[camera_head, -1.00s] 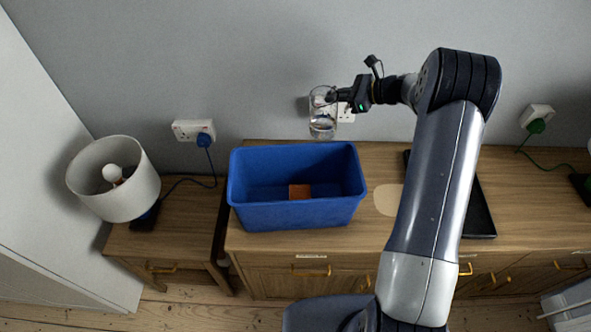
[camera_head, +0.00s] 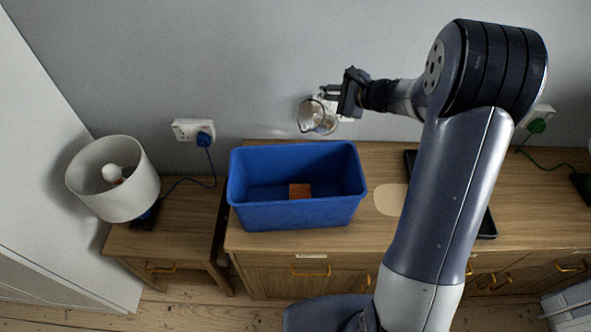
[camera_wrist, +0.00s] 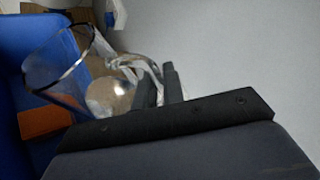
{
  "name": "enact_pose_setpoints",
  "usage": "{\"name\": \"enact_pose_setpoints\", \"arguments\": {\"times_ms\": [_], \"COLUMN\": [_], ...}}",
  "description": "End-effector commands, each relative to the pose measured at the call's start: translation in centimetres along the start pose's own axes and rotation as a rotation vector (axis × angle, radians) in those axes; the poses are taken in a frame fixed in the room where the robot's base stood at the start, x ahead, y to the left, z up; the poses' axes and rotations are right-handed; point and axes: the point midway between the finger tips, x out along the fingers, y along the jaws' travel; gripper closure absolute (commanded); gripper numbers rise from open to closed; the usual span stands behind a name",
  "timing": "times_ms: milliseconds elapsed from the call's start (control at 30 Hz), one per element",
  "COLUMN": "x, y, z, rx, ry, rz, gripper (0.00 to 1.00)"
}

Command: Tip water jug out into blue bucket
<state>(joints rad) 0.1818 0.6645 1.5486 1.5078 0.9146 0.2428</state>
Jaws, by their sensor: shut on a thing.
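The water jug (camera_head: 316,117) is clear glass and hangs in the air, above and behind the blue bucket's back rim in the head view. It is tilted, with its mouth toward the left. My gripper (camera_head: 329,93) is shut on the jug. In the wrist view, my gripper's dark fingers (camera_wrist: 158,85) are at the jug's handle side, and the jug (camera_wrist: 62,72) leans over blue. The blue bucket (camera_head: 299,214) is an open rectangular bin on the cabinet top; its wall also shows in the wrist view (camera_wrist: 14,55). I cannot tell how much water is in the jug.
An orange block (camera_head: 300,191) lies inside the bucket. A white lamp (camera_head: 115,190) stands on the small side table at left. A dark tray (camera_head: 487,222) lies right of the bucket, partly behind my arm. A wall socket (camera_head: 193,130) is behind.

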Motion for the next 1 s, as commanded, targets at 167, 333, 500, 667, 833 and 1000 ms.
{"name": "enact_pose_setpoints", "arguments": {"times_ms": [167,333,500,667,833,1000], "x": [0.2,0.8,0.8,0.7,0.6,0.6], "y": [1.0,2.5,3.0,3.3,3.4,3.6], "z": [0.1,-0.4,-0.2,0.1,0.4,0.5], "rx": [-0.103,-0.209,-0.284,-0.332,-0.366,-0.388], "ry": [0.023,0.044,0.06,0.071,0.078,0.084], "rz": [-0.045,-0.089,-0.121,-0.141,-0.155,-0.164], "gripper": [1.0,1.0,1.0,1.0,1.0,1.0]}}
